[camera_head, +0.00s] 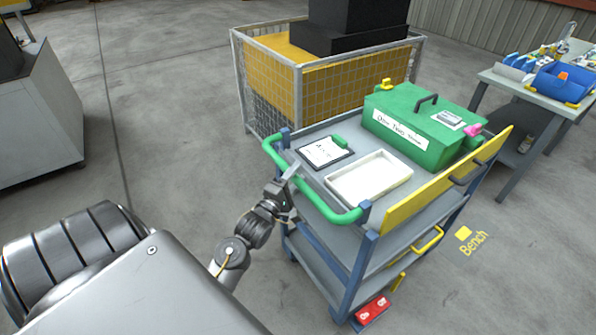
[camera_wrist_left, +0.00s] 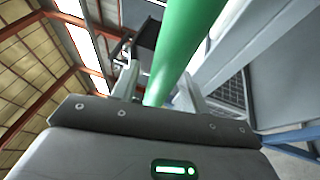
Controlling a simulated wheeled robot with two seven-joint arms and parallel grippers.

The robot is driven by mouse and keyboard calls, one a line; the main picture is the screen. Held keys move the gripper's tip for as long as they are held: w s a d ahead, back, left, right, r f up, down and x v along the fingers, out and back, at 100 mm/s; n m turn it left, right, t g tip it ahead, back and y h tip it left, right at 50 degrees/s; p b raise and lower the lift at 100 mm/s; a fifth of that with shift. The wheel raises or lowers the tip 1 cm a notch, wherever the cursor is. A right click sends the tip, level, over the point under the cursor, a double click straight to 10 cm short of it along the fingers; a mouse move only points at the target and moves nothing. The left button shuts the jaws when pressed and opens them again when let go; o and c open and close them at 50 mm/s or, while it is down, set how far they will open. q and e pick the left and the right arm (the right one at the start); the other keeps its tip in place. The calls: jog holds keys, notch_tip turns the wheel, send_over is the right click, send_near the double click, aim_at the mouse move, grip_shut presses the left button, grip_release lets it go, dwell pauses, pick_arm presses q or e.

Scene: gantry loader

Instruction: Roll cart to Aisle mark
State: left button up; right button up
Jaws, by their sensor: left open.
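The cart (camera_head: 335,262) is a grey, blue-posted trolley with several shelves and a green push handle (camera_head: 318,196) along its near left end. My left gripper (camera_head: 292,182) is at that handle, near its middle. In the left wrist view, the green handle (camera_wrist_left: 182,50) runs between the two open fingers (camera_wrist_left: 158,90). I cannot tell whether a finger touches it. The Aisle mark does not show. A yellow floor mark (camera_head: 464,233) reading "Bench" lies right of the cart. My right gripper is not in view.
On the cart are a green box (camera_head: 400,150), a white tray (camera_head: 345,189) and a clipboard (camera_head: 320,149). A red item (camera_head: 371,312) is low at its near corner. A mesh cage (camera_head: 270,100) stands behind, a bench (camera_head: 560,103) at right.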

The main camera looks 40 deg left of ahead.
pick_arm(q)
jog(key=shift+w+r, duration=0.15)
jog(key=shift+w, duration=0.5)
grip_shut()
